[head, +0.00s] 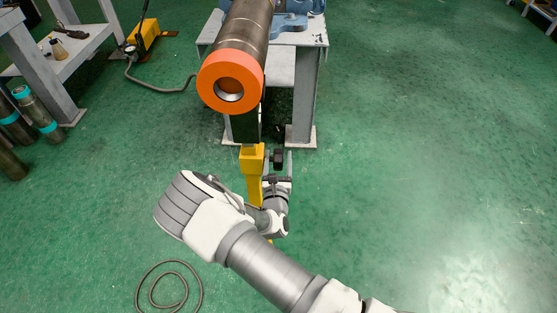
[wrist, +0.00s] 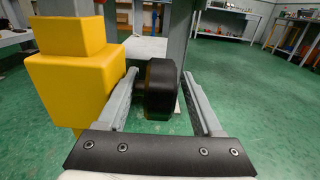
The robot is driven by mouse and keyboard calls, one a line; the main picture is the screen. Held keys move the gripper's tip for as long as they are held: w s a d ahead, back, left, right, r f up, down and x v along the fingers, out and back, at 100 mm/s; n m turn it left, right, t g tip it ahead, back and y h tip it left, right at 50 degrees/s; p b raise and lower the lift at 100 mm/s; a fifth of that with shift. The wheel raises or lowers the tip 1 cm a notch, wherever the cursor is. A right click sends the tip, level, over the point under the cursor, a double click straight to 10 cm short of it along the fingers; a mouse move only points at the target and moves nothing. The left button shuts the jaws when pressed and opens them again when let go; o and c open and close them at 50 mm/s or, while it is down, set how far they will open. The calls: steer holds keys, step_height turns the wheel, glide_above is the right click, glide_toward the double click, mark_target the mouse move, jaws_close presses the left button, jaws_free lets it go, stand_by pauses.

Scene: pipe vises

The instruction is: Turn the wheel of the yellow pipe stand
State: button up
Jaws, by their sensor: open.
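The yellow pipe stand (head: 251,160) rises from the floor under the near end of the pipe. In the wrist view it fills the left side (wrist: 75,85), close beside my left finger. Its wheel, a dark round knob (wrist: 163,90), sits to the right of the stand, and it also shows small in the head view (head: 278,157). My gripper (wrist: 160,80) is open, with one finger on each side of the wheel. A gap shows between the wheel and the right finger; the left finger is nearer to it. Whether either finger touches it I cannot tell.
The heavy pipe with an orange end ring (head: 208,75) lies above the stand. A grey vise table (head: 305,95) stands behind. A coiled cable (head: 170,285) lies at lower left, and a grey bench (head: 75,48) stands at upper left. The floor to the right is clear.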

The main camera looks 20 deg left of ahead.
steer(key=shift+w, duration=0.1)
jaws_close()
stand_by(0.3)
steer(key=shift+r+p, duration=0.2)
steer(key=shift+p, duration=0.55)
steer(key=p, duration=0.2)
steer(key=g+p, duration=0.1)
steer(key=shift+r+g+h+p, duration=0.25)
steer(key=shift+g+h+p, duration=0.05)
steer(key=shift+h+p, duration=0.1)
steer(key=g+p, duration=0.2)
steer(key=p, duration=0.3)
steer(key=shift+w+g+h, duration=0.15)
steer(key=shift+g+h, duration=0.15)
steer(key=shift+g, duration=0.1)
steer(key=g+p, duration=0.2)
steer(key=p, duration=0.1)
steer(key=shift+w+f+g, duration=0.1)
steer(key=shift+f+g, duration=0.1)
steer(key=shift+g, duration=0.1)
steer(key=shift+a+f+g+h+p, duration=0.1)
steer(key=shift+f+g+h+p, duration=0.2)
steer(key=shift+g, duration=0.55)
steer(key=shift+f+g+h+p, duration=0.1)
steer(key=shift+g+h+p, duration=0.25)
steer(key=shift+g, duration=0.5)
